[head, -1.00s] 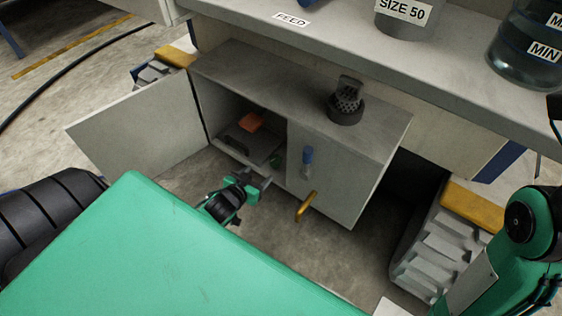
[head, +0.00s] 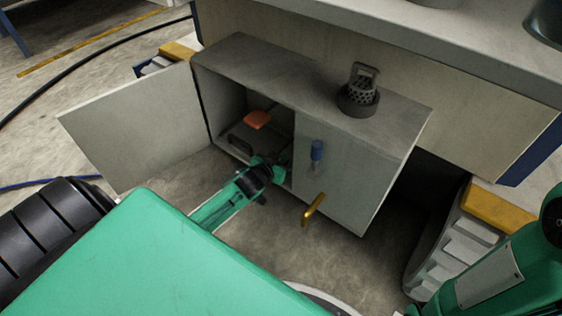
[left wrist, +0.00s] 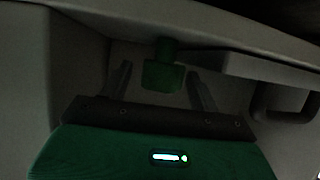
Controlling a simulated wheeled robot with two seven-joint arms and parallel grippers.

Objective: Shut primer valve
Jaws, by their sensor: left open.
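My left gripper (head: 284,160) reaches into the open left side of a low grey cabinet (head: 240,50). In the left wrist view, my left gripper (left wrist: 163,82) is open. Its two fingers stand on either side of a small green handle (left wrist: 165,72), which hangs from a ledge in the dark interior. The handle lies between the fingers, with gaps showing on both sides. I cannot tell for sure that it is the primer valve. In the head view my gripper hides it. My right gripper is not in view.
The cabinet door (head: 135,125) stands open to the left. An orange part (head: 257,119) sits inside. A dark strainer (head: 358,92) stands on top. A grey stepped block (head: 455,250) is at right.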

